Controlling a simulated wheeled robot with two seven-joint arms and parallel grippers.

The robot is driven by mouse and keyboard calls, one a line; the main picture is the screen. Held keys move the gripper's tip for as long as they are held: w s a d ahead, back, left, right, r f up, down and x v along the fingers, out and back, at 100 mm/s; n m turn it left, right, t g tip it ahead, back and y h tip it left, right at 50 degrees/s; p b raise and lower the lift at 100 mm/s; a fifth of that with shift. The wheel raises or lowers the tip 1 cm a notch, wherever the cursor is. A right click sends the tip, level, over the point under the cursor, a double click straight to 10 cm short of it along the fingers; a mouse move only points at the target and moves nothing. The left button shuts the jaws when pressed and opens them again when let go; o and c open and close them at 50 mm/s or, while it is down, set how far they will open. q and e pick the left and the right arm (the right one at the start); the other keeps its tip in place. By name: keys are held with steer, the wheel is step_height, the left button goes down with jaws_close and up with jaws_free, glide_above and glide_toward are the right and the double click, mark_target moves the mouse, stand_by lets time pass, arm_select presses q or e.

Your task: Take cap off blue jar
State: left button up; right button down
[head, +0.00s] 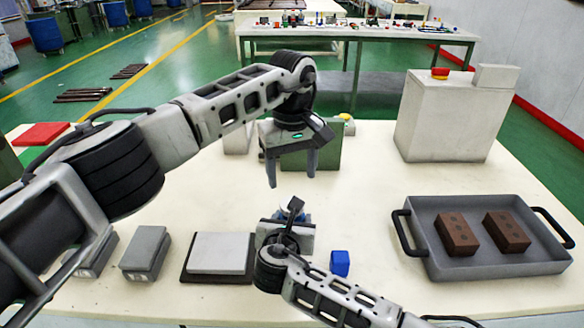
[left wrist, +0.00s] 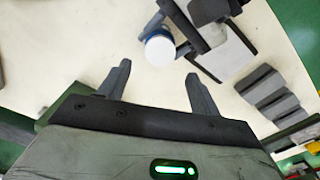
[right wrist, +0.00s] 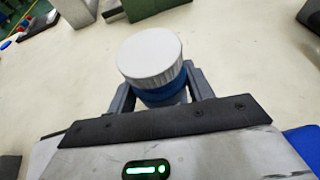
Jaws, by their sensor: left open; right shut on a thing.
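The blue jar (right wrist: 160,97) stands upright between the fingers of my right gripper (right wrist: 161,82), which is shut on its blue body. Its ribbed white cap (right wrist: 150,55) is on top. In the head view the jar is mostly hidden behind my right gripper (head: 287,222). My left gripper (head: 291,177) is open and empty, fingers pointing down, above and behind the jar. In the left wrist view the white cap (left wrist: 160,52) shows just beyond the fingertips of my left gripper (left wrist: 158,70), not between the fingers.
A blue block (head: 340,263) lies right of my right gripper. A grey tray (head: 470,265) with two brown bricks is at the right. A grey plate on a dark base (head: 220,254) and grey blocks (head: 146,252) lie at the left. A green block (head: 325,152) stands behind my left gripper.

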arm_select(q)
step_height(320, 180, down, 7)
steer(key=shift+f, duration=0.2)
stand_by(0.3)
steer(key=c, duration=1)
steer(key=n, duration=0.7)
